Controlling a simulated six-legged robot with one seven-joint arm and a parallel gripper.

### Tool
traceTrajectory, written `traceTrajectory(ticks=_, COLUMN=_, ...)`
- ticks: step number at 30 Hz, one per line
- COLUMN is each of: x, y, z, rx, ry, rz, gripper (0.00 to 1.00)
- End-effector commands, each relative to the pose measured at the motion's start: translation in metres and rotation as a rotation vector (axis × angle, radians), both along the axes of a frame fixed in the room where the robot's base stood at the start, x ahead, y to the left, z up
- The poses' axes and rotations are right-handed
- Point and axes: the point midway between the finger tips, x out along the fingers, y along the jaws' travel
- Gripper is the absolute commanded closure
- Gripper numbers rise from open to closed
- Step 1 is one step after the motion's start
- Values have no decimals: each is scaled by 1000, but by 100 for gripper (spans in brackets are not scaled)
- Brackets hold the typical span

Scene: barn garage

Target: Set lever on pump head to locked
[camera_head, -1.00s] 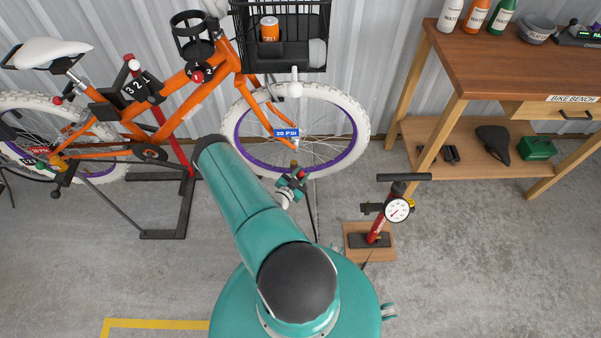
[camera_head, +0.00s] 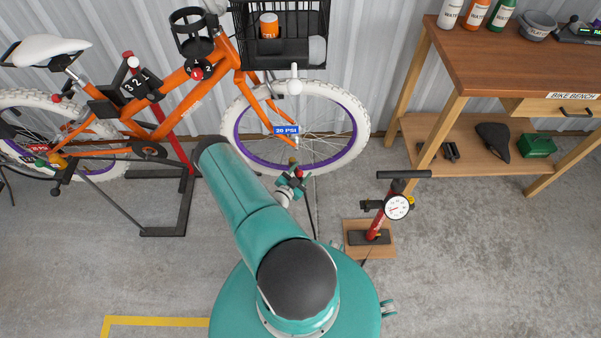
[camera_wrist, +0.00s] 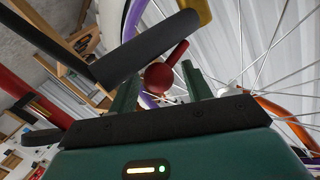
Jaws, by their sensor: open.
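The pump head is at the lower front wheel in the head view, small and partly hidden by my gripper (camera_head: 292,182). In the wrist view, a red lever with a round knob (camera_wrist: 159,77) shows between the two green fingers of my gripper (camera_wrist: 161,84). The fingers are apart, one on each side of the knob; I cannot tell whether either touches it. A dark grey cylinder with a gold-coloured end (camera_wrist: 150,48) crosses just beyond the left finger, probably part of the pump head. The floor pump (camera_head: 378,225) with its gauge stands on a wooden base to the right.
The orange bicycle (camera_head: 185,85) is on a stand, its front wheel (camera_head: 240,150) beside my arm, with spokes close to the gripper. A "BIKE BENCH" workbench (camera_head: 530,65) stands at the right. The floor at the lower right is clear.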

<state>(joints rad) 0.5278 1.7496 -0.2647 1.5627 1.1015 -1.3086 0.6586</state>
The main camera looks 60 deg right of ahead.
Motion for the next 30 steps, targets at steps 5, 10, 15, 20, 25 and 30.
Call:
traceTrajectory(ticks=5, x=2, y=13, z=2, rx=0, ry=-1, rz=1, gripper=51)
traceTrajectory(ticks=10, x=5, y=46, z=4, rx=2, ry=1, rz=2, gripper=51)
traceTrajectory(ticks=15, x=8, y=84, z=8, rx=2, ry=2, rz=3, gripper=51)
traceTrajectory(ticks=20, x=10, y=115, z=11, rx=2, ry=1, rz=2, gripper=51)
traceTrajectory(ticks=25, x=12, y=133, z=13, rx=1, ry=0, rz=2, gripper=51)
traceTrajectory(ticks=30, x=11, y=137, z=13, rx=2, ry=0, rz=1, gripper=51)
